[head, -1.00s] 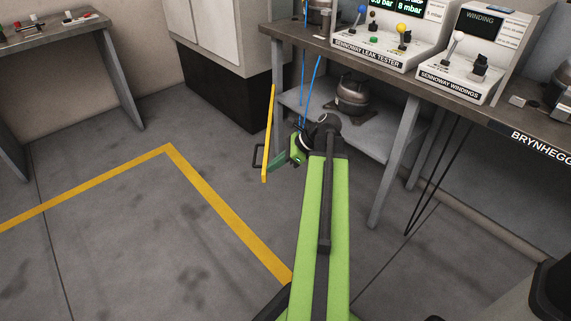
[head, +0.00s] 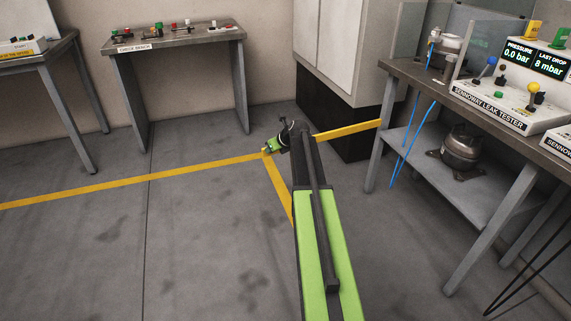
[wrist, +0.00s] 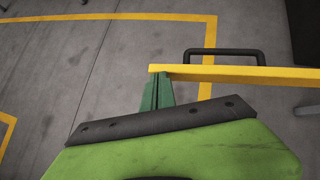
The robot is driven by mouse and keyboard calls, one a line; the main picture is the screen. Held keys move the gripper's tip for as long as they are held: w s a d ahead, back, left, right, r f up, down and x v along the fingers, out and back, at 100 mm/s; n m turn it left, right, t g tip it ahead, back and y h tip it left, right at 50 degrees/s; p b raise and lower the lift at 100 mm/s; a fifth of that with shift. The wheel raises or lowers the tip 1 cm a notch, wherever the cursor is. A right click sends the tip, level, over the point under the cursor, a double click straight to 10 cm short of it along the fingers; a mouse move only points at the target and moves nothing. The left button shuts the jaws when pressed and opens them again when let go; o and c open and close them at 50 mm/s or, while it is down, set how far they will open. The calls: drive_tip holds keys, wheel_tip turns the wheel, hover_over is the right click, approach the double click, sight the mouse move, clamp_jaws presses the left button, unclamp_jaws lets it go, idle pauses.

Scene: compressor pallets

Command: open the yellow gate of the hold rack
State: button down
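The yellow gate (head: 349,129) is a bar in the head view. It runs left from near the bench's left leg and passes behind my wrist. In the wrist view the gate (wrist: 240,74) crosses the right half, with a black loop handle (wrist: 225,52) on its far side. My gripper (head: 270,147) is at the bar's left end. In the wrist view its green fingers (wrist: 158,88) are close together, their tips meeting the bar's near side by its free end. I see nothing between the fingers; the handle is outside them. I cannot identify the hold rack.
A bench (head: 400,75) with the leak tester (head: 515,95) stands right, a compressor (head: 461,146) on its lower shelf. Blue hoses (head: 415,140) hang at its left leg. A cabinet (head: 340,45) and check bench (head: 175,40) stand behind.

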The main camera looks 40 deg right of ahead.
drive_tip(key=w+d, duration=0.2)
drive_tip(key=w, duration=0.6)
drive_tip(key=shift+d, duration=0.2)
drive_tip(key=s, duration=0.1)
drive_tip(key=s+a, duration=0.1)
drive_tip(key=s, duration=0.2)
drive_tip(key=shift+s+a, duration=0.1)
drive_tip(key=shift+a, duration=0.3)
drive_tip(key=a+p+v, duration=0.2)
drive_tip(key=p+v, duration=0.5)
drive_tip(key=v, duration=0.2)
drive_tip(key=shift+r, duration=0.35)
drive_tip(key=shift+a, duration=0.1)
